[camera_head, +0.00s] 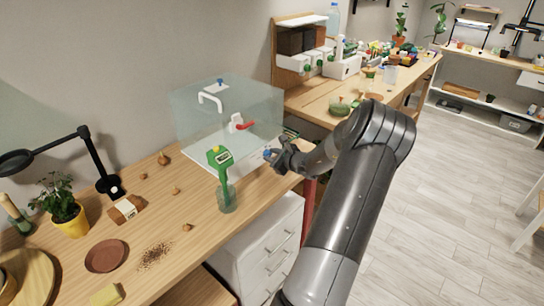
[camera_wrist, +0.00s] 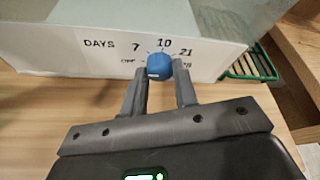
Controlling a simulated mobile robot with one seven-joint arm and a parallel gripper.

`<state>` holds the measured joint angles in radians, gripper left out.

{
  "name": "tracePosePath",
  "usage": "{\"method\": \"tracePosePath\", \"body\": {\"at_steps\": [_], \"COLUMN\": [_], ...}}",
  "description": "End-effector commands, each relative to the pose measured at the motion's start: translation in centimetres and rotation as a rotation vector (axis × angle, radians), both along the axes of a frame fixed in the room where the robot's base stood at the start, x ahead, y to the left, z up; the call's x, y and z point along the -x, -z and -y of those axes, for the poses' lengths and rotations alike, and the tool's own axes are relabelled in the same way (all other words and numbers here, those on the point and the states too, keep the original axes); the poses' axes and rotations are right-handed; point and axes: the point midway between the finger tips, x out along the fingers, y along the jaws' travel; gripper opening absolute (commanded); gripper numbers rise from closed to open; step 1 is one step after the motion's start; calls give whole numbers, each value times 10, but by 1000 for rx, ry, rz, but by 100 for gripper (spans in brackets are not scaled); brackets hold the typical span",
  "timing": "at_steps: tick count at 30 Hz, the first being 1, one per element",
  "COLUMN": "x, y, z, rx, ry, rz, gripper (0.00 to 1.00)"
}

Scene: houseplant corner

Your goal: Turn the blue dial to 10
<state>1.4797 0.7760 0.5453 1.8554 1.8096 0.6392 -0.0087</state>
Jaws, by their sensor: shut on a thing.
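The blue dial (camera_wrist: 158,66) is on the front of a white panel (camera_wrist: 60,58) in the wrist view. The panel reads DAYS, with OFF, 7, 10, 21 and a partly covered label around the dial. A small white mark shows on the dial's lower edge; I cannot tell surely which label the dial points to. My gripper (camera_wrist: 159,80) is shut on the dial, one finger on each side. In the head view my gripper (camera_head: 272,155) is at the dial (camera_head: 267,152), in front of the clear box (camera_head: 245,105) on the wooden bench.
A green wire rack (camera_wrist: 248,66) is just right of the dial. A white drawer unit (camera_head: 262,245) is under the bench. A plant in a yellow pot (camera_head: 70,222) stands far left.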

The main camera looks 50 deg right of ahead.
Motion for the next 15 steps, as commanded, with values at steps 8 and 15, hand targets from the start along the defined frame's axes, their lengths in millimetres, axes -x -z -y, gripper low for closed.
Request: {"method": "tracePosePath", "body": {"at_steps": [8,15], "x": [0,0], "y": [1,1], "z": [0,0], "rx": [-41,-79], "ry": [0,0], "rz": [-2,-3], "gripper": [4,4]}}
